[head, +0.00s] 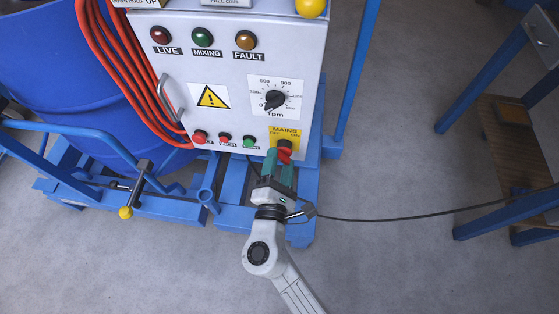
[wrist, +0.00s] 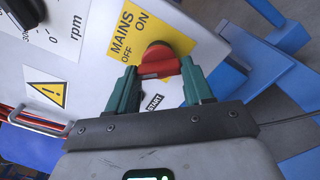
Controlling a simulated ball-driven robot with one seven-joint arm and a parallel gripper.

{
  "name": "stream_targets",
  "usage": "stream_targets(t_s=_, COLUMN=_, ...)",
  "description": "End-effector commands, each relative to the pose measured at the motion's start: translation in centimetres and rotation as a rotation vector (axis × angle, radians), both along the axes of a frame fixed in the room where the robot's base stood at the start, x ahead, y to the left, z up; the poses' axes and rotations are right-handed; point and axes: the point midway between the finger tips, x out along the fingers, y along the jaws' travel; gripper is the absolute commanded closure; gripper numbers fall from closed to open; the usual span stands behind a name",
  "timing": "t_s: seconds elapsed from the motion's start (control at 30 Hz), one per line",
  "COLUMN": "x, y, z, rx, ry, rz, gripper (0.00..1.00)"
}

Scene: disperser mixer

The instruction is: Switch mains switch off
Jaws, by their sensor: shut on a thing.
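The mains switch (head: 284,153) is a red rotary handle on a dark base, on a yellow label at the lower right of the white control panel. It also shows in the wrist view (wrist: 160,64), with MAINS, OFF and ON printed beside it. My gripper (head: 279,161) has its green fingers on either side of the red handle and is shut on it; the wrist view shows one finger at each end of the handle. The handle's exact setting, OFF or ON, is hard to tell.
The panel (head: 230,75) also bears an rpm dial (head: 275,99), a warning sign (head: 211,97), indicator lamps and small push buttons left of the switch. A blue frame (head: 235,218) stands below. A black cable (head: 400,219) crosses the floor.

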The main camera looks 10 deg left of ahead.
Motion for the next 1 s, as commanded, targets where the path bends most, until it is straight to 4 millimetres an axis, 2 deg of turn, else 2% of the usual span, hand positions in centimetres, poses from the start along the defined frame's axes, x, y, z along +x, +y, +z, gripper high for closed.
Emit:
stream_targets(t_s=0.3, x=-0.12, y=0.04, z=-0.25, rx=-0.089, ry=0.007, rz=0.003, gripper=0.79)
stream_targets(t_s=0.77, x=-0.14, y=0.05, z=-0.3, rx=-0.099, ry=0.007, rz=0.003, gripper=0.79)
stream_targets(t_s=0.8, x=-0.14, y=0.05, z=-0.3, rx=-0.099, ry=0.007, rz=0.003, gripper=0.45)
stream_targets(t_s=1.0, x=-0.08, y=0.02, z=-0.18, rx=-0.097, ry=0.005, rz=0.002, gripper=0.26)
